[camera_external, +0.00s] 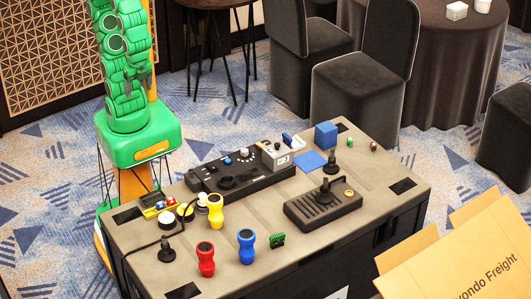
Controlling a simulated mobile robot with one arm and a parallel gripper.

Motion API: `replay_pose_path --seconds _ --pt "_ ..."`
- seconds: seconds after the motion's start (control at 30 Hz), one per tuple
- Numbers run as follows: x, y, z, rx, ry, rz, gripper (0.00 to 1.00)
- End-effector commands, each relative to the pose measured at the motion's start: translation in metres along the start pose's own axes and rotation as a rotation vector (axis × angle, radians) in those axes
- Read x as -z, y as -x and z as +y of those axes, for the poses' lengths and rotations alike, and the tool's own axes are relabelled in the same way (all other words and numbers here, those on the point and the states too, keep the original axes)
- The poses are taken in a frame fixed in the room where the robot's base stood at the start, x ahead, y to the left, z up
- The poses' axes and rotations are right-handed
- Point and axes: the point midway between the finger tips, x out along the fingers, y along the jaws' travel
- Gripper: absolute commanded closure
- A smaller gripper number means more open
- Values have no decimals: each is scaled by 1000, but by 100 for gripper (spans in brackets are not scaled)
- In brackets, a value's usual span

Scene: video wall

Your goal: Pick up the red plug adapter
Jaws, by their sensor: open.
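A red waisted piece (206,260), the clearest red object and likely the red plug adapter, stands upright near the table's front left edge. Its top has a round face; finer detail is too small to tell. My gripper (146,80) appears as small dark fingers beside my folded green arm, high at the upper left and well apart from the red piece. It is open, and no object shows in it.
Similar yellow (215,212) and blue (246,247) pieces stand close to the red one. A black stand (167,250) is to its left, a small green block (277,240) to the right. A black console (238,172) and black box (322,205) lie farther back on the table (375,187).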

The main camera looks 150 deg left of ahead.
Motion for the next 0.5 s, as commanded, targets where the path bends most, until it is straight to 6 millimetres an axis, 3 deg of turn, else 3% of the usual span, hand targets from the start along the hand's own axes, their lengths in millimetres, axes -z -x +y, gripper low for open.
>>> replay_pose_path --seconds 0.13,0.5 --pt "-3 22 0 0 0 1 24" --pt "41 31 -30 136 -131 9 24"
